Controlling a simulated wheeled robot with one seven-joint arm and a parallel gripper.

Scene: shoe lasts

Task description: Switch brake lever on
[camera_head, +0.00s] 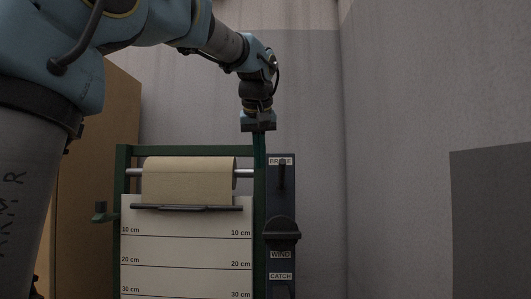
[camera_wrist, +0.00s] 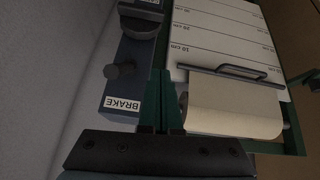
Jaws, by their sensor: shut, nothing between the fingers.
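The brake lever (camera_head: 282,176) is a dark, slim bar on the upper part of a dark blue panel (camera_head: 272,205). It stands roughly upright by the white BRAKE label and partly covers it. In the wrist view the lever (camera_wrist: 121,71) shows as a dark knobbed piece near the BRAKE label (camera_wrist: 122,104). My gripper (camera_head: 260,158) points down just left of the panel's top, in front of the green frame post.
Below the brake are a dark rounded part (camera_head: 281,229) and the WIND (camera_head: 280,254) and CATCH (camera_head: 280,276) labels. A paper roll (camera_head: 188,178) and a ruled white board (camera_head: 185,255) sit left in a green frame (camera_head: 124,160). Free room lies right of the panel.

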